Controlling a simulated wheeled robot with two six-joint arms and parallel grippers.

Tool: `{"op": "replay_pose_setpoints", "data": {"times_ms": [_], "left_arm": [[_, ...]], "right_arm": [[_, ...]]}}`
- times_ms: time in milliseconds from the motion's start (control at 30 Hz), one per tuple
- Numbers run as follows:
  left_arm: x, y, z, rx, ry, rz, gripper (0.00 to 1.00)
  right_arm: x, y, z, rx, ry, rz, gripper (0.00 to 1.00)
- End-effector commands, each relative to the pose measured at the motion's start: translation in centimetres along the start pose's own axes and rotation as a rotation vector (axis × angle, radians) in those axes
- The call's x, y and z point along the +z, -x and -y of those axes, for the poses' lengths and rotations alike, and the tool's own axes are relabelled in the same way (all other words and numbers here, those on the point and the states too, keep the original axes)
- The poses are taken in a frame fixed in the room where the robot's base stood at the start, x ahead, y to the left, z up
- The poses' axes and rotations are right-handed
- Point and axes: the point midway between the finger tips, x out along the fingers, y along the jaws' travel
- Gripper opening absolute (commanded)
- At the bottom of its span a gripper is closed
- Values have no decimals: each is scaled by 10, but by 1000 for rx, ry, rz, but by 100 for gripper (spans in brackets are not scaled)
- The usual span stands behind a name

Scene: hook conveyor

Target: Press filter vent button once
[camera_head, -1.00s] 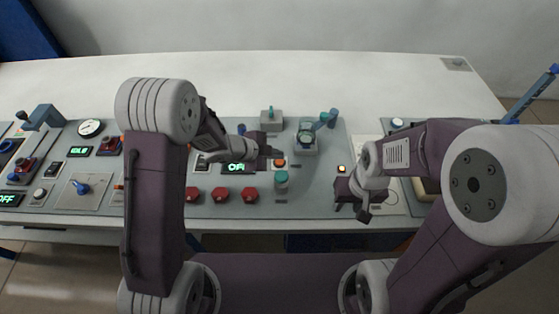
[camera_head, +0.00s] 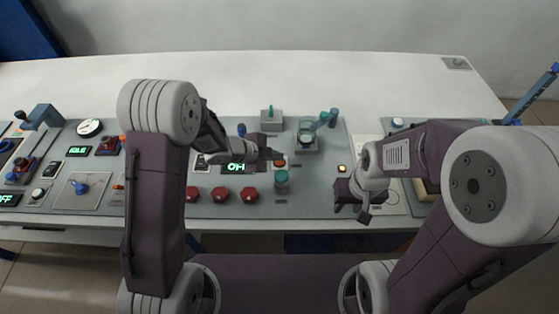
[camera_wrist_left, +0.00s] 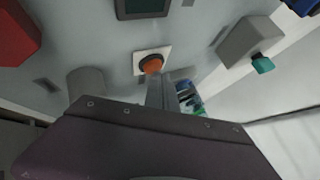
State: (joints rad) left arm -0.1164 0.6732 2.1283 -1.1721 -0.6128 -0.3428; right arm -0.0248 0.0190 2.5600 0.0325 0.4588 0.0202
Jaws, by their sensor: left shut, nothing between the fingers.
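An orange-red round button on a white square plate (camera_head: 279,163) sits on the grey panel; it also shows in the left wrist view (camera_wrist_left: 151,63). No label is readable, so I cannot tell if it is the filter vent button. My left gripper (camera_head: 277,154) is shut and empty right beside this button. In the left wrist view its narrow fingers (camera_wrist_left: 160,82) reach the button's edge; I cannot tell whether they touch. My right gripper (camera_head: 363,217) hangs over the panel's front right, its fingers too small to read. A lit orange button (camera_head: 342,169) is near it.
A green display (camera_head: 236,168) is left.

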Motion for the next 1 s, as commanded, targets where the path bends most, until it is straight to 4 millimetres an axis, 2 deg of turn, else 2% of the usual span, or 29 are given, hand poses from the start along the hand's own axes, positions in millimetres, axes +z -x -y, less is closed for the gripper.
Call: {"op": "replay_pose_setpoints", "data": {"times_ms": [767,1000], "left_arm": [[3,-4,-3,1,0,1,0],[-2,4,2,1,0,1,0]], "right_arm": [[0,-4,0,0,0,0,36],[-1,8,0,0,0,0,36]]}}
